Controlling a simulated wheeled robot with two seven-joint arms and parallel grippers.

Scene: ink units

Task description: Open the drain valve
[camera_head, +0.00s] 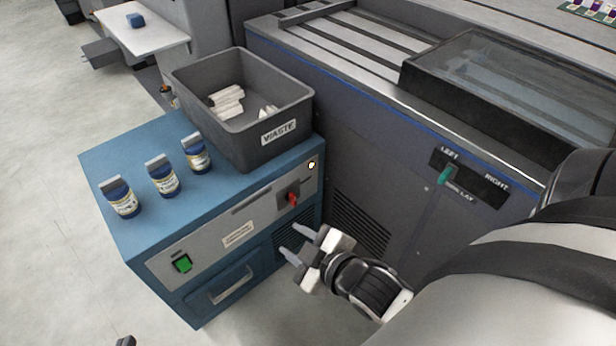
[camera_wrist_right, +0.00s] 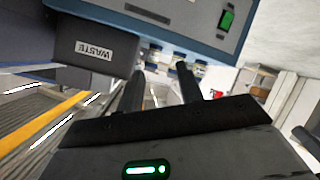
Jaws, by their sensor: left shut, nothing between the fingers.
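A red valve handle (camera_head: 293,199) sits on the grey front panel of a blue cabinet (camera_head: 120,245), below the waste bin; its label is too small to read. My right gripper (camera_head: 296,242) is open and empty, below and in front of the handle and apart from it. Its two separated fingers also show in the right wrist view (camera_wrist_right: 160,70), with nothing between them. I cannot make out the red handle in that view. Only a small dark tip of my left gripper (camera_head: 125,341) shows at the bottom edge; it is shut and empty.
A green switch (camera_head: 182,263) and drawer handle (camera_head: 230,285) are on the cabinet front. A teal lever (camera_head: 446,175) is on the dark machine at right.

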